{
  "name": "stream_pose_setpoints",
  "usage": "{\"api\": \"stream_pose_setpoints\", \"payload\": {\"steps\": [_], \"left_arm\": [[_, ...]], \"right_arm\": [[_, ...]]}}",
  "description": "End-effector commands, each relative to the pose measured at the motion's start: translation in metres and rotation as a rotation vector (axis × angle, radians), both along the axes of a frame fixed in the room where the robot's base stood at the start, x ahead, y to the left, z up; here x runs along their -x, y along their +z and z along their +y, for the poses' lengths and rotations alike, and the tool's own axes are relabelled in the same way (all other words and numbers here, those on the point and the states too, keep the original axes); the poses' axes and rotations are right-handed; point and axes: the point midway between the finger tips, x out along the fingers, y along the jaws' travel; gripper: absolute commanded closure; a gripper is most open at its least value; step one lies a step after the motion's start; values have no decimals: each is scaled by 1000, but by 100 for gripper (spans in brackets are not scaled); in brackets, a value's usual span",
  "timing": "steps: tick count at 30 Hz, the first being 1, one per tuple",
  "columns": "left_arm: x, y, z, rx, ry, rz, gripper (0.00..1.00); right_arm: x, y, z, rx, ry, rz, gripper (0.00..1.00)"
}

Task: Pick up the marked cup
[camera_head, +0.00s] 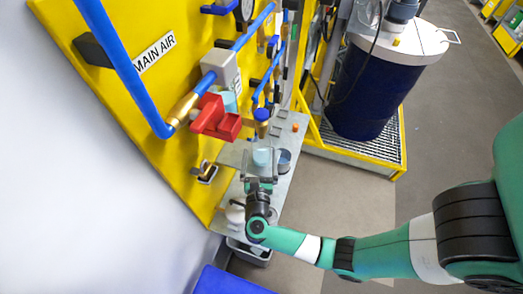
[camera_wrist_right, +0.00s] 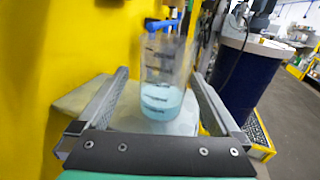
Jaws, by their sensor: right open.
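The marked cup (camera_wrist_right: 163,85) is clear with dark graduation marks and pale blue liquid in its lower part. It stands upright on a grey shelf (camera_head: 292,138) and also shows in the head view (camera_head: 262,157). My right gripper (camera_wrist_right: 160,78) is open, with one finger on each side of the cup. In the wrist view, gaps show between the cup and both fingers. In the head view the right gripper (camera_head: 261,167) reaches in from the front of the shelf. My left gripper is not in view.
A yellow panel (camera_head: 188,60) with blue pipes and a red valve handle (camera_head: 216,118) rises beside the shelf. Another small container (camera_head: 284,158) stands close right of the cup. A dark blue drum (camera_head: 368,95) stands on a grating beyond. A white item (camera_head: 235,214) sits near my wrist.

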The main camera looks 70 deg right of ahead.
Motion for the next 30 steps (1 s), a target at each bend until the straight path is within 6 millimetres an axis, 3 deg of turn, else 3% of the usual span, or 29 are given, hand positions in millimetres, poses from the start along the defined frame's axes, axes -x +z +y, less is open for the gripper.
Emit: {"api": "stream_pose_setpoints", "payload": {"steps": [4,12,19,30], "left_arm": [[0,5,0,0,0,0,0],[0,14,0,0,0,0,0],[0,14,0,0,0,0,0],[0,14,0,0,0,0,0]], "right_arm": [[-1,2,-9,1,-3,0,0],[-11,1,-49,0,-2,-1,0],[-13,0,-50,0,1,0,0],[-13,0,-50,1,1,0,65]]}}
